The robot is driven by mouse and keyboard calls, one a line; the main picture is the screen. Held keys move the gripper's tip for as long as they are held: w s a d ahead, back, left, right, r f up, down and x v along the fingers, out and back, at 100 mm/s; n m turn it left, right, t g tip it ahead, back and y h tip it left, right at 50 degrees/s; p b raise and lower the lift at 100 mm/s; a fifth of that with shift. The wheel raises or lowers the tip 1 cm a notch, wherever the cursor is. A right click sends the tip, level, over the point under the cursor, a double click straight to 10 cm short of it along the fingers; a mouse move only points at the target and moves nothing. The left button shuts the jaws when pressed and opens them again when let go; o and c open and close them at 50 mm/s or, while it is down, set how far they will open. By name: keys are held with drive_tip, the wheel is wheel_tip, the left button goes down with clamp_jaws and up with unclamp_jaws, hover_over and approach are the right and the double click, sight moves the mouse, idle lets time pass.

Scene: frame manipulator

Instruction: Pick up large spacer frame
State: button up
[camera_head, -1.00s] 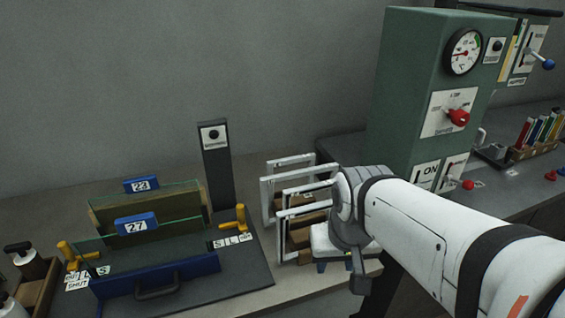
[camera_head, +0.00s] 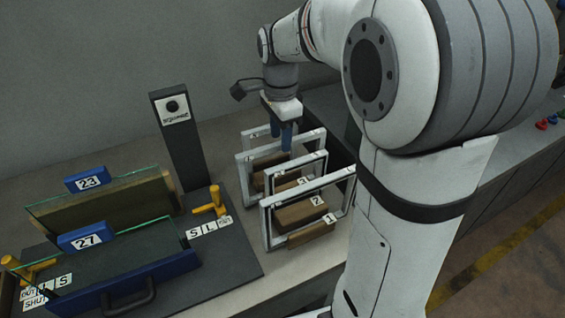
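Several white rectangular spacer frames stand upright in a row in a wooden rack (camera_head: 312,233). They differ in size. A large frame (camera_head: 308,190) is at the front, a smaller frame (camera_head: 300,161) stands behind it, and another large frame (camera_head: 254,155) is further back. The top of a rearmost frame (camera_head: 256,132) shows behind. My gripper (camera_head: 280,138) points down over the back of the row, its two blue fingers slightly apart around the level of the top bars. I see no frame lifted. Whether the fingers touch a bar is unclear.
Number tags 1, 2 and 3 mark the rack (camera_head: 318,201). To the left are a dark fixture with glass panes (camera_head: 120,218), blue clips 23 and 27, yellow handles (camera_head: 212,203) and a dark post (camera_head: 182,145). My arm covers the right side.

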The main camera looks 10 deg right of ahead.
drive_tip(key=f, duration=0.5)
drive_tip(key=shift+s+d+f, duration=0.15)
drive_tip(key=shift+d, duration=0.05)
drive_tip(key=shift+c, duration=0.2)
clamp_jaws()
